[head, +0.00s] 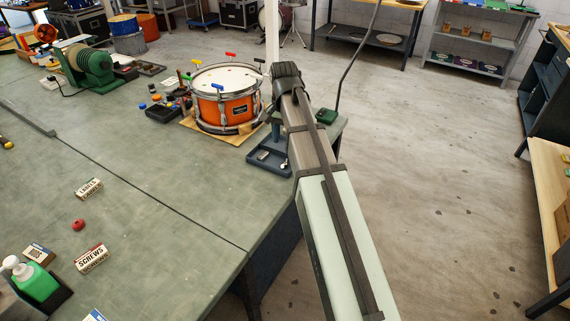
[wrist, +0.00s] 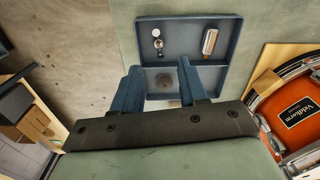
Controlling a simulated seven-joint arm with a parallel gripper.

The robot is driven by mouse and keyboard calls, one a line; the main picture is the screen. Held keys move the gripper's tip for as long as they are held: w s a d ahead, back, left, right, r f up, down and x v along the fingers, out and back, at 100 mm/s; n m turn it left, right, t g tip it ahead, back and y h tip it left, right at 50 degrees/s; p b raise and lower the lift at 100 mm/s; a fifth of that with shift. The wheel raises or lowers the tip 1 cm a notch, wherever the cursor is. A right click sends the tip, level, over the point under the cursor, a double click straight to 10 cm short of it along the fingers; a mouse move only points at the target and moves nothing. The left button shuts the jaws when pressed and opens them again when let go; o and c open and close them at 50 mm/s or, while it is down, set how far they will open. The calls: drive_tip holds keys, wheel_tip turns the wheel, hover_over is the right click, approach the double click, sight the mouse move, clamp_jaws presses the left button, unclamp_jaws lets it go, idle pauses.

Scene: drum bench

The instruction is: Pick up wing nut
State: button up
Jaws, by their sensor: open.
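A blue divided tray (wrist: 224,78) lies under my gripper in the wrist view; in the head view the tray (head: 256,163) sits at the bench corner beside the drum. A small dark grey rounded piece (wrist: 164,80) lies in its near compartment, between my fingers in the picture; I cannot tell for sure whether it is the wing nut. The far compartment holds a small shiny piece (wrist: 157,40) at left and an oblong metal piece (wrist: 209,41) at right. My gripper (wrist: 160,70) is open and empty, its two blue fingers spread over the tray.
An orange snare drum (head: 226,98) stands on a wooden board left of the tray, with coloured keys on its rim. A dark parts bin (head: 163,113) is farther left. The bench edge is close by the tray.

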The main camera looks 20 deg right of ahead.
sight(285, 161)
drive_tip(key=shift+d+f, duration=0.15)
drive_tip(key=shift+f, duration=4.3)
clamp_jaws()
